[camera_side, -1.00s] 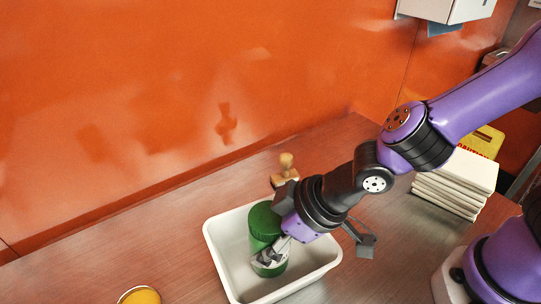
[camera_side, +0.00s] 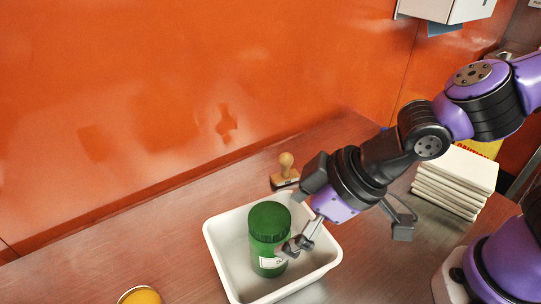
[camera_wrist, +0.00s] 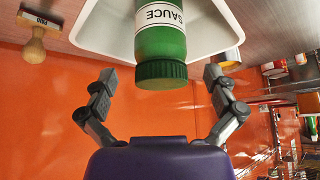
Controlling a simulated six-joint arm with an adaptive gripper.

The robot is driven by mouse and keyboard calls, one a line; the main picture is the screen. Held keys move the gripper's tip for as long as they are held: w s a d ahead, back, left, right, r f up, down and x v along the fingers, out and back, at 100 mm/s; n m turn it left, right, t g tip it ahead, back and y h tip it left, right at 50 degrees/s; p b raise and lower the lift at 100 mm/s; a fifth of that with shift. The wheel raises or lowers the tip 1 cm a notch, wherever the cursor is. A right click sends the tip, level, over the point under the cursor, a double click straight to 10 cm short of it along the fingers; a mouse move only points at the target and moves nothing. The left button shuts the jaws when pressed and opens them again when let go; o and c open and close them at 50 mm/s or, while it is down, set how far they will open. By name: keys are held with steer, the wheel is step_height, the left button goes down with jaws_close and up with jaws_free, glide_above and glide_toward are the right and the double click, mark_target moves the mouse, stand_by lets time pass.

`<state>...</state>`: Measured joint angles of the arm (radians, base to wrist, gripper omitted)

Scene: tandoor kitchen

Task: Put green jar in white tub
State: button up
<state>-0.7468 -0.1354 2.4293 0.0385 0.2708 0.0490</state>
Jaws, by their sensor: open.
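The green jar (camera_side: 268,236) stands upright inside the white tub (camera_side: 216,250), with a green lid and a white label. In the wrist view the jar (camera_wrist: 160,42) shows its label reading "SAUCE", and the tub (camera_wrist: 98,28) lies behind it. My gripper (camera_side: 297,248) is at the jar's right side in the side view. In the wrist view my gripper (camera_wrist: 160,75) is open, its two fingers spread wide on either side of the jar's lid, with gaps to both sides. Nothing is held.
A wooden stamp (camera_side: 285,170) stands behind the tub. A stack of white tiles or cloths (camera_side: 455,180) lies at the right. A round container with yellow contents (camera_side: 140,295) is at the front left. The orange wall (camera_side: 150,100) bounds the back; the left counter is mostly clear.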

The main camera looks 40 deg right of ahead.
steer(key=v, duration=0.6)
steer(key=d+r+m+h, duration=0.2)
steer(key=d+m+h, duration=0.2)
steer(key=d, duration=1.3)
steer(key=m, duration=0.3)
steer(key=shift+d+m, duration=0.4)
